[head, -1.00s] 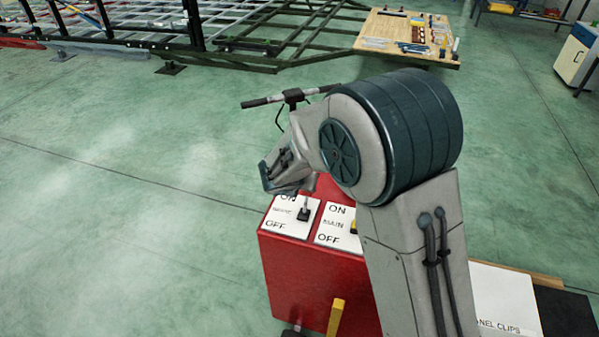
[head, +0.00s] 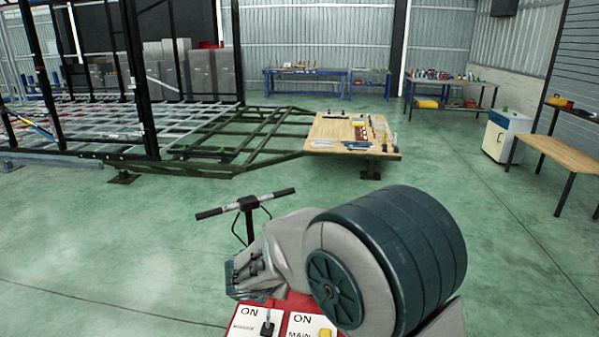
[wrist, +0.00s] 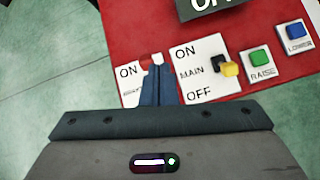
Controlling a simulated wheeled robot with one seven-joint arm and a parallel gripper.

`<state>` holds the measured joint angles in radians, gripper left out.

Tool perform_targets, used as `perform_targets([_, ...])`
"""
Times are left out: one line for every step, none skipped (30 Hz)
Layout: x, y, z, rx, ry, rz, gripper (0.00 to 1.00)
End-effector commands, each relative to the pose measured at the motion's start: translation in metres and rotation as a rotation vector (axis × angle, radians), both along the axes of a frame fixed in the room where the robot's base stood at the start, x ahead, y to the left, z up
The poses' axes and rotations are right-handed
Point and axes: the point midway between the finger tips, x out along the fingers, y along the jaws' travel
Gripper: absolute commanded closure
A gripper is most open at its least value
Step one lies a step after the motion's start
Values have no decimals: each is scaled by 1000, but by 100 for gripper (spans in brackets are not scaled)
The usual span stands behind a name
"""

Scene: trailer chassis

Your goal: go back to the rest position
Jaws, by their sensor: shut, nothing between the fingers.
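My gripper shows at the bottom of the wrist view, its two dark fingers (wrist: 157,82) shut together with nothing between them. It is over the red control box (wrist: 135,25), in front of the left ON plate. Whether the fingertips touch the box cannot be told. The MAIN plate (wrist: 183,72) with its black and yellow switch (wrist: 229,69) is just right of the fingers. In the head view my folded arm covers much of the control box, and the black lever (head: 267,328) of the left plate shows at the bottom edge.
A green RAISE button (wrist: 260,57) and a blue LOWER button (wrist: 296,31) sit right of the switches. A black T-handle (head: 246,203) stands behind my arm. Farther back are a trailer frame (head: 265,160) and a wooden board with tools (head: 325,128). Open green floor (head: 90,250) lies left.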

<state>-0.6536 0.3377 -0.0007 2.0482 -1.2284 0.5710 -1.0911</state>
Motion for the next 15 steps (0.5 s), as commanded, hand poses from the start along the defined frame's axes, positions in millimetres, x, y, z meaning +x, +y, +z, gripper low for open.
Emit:
perform_targets([-2, -25, 14, 62, -9, -114, 100])
perform_targets([-5, -39, 22, 107, -13, -191, 100])
perform_targets([-11, -59, 31, 167, -17, -300, 100])
perform_targets([-16, -74, 37, 215, -22, -382, 100])
perform_targets([-22, -88, 43, 263, -25, -465, 100])
perform_targets([-30, -106, 51, 326, -32, -575, 100])
perform_targets([-38, -119, 55, 373, -37, -657, 100])
perform_targets([-45, -130, 60, 421, -43, -738, 100])
perform_targets([-56, -146, 66, 483, -49, -845, 100])
perform_targets([-64, -156, 70, 530, -56, -924, 100])
perform_targets([-73, -167, 73, 577, -62, -1004, 100])
perform_targets([-86, -179, 78, 639, -69, -1110, 100])
perform_targets([-95, -188, 80, 686, -74, -1187, 100])
perform_targets([-105, -196, 83, 733, -80, -1266, 100])
perform_targets([-118, -205, 86, 796, -87, -1369, 100])
